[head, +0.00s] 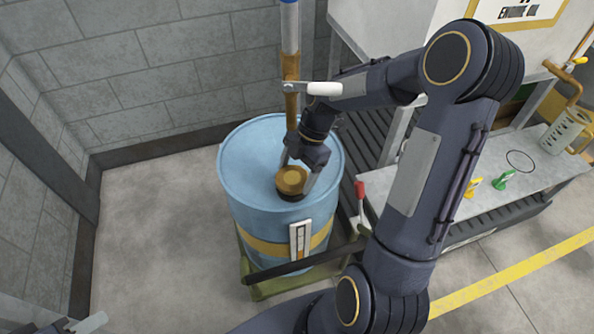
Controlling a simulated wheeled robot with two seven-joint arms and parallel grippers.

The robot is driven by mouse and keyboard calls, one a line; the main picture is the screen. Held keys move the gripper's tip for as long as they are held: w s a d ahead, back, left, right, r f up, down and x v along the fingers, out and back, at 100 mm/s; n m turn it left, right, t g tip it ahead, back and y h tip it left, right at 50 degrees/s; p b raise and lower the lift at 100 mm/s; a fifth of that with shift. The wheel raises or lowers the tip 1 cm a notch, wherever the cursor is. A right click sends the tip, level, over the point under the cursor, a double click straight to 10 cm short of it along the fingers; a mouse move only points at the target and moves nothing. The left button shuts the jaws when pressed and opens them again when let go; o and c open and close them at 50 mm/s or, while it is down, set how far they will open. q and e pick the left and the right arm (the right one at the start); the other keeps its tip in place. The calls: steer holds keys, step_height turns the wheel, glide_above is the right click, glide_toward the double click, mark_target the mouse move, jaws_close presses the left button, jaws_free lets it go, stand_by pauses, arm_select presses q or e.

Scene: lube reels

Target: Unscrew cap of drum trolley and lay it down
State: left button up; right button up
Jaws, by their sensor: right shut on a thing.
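A blue drum (240,165) with a yellow band stands upright on a green trolley (262,291) near the wall corner. A brown-topped cap (290,180) with a dark lower rim is at the front of the drum's lid. My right gripper (296,178) points down from above with a finger on either side of the cap and is shut on it. I cannot tell whether the cap sits on the lid or slightly above it. Part of my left gripper (85,324) shows at the bottom left corner; its opening is not clear.
An upright pump pipe (291,65) with a white-ended lever (324,89) rises behind the cap. A dark trolley bar (305,262) crosses in front. A grey bench (540,175) with yellow and green fittings stands right. Floor at left is clear.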

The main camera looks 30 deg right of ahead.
steer(key=shift+w+a+n+g, duration=0.1)
steer(key=shift+n+g, duration=0.3)
steer(key=shift+n, duration=0.7)
steer(key=shift+f+n+p, duration=0.1)
steer(key=shift+n+p, duration=0.2)
steer(key=shift+n, duration=0.4)
steer(key=shift+g, duration=0.3)
steer(key=n, duration=0.1)
steer(key=n+g+p, duration=0.1)
steer(key=shift+w+a+n+h, duration=0.15)
steer(key=shift+n+h, duration=0.25)
steer(key=shift+n+p, duration=0.35)
steer(key=shift+n, duration=0.35)
steer(key=shift+f+n+g+h, duration=0.1)
steer(key=shift+n+g+h, duration=0.2)
steer(key=shift+n+h, duration=0.15)
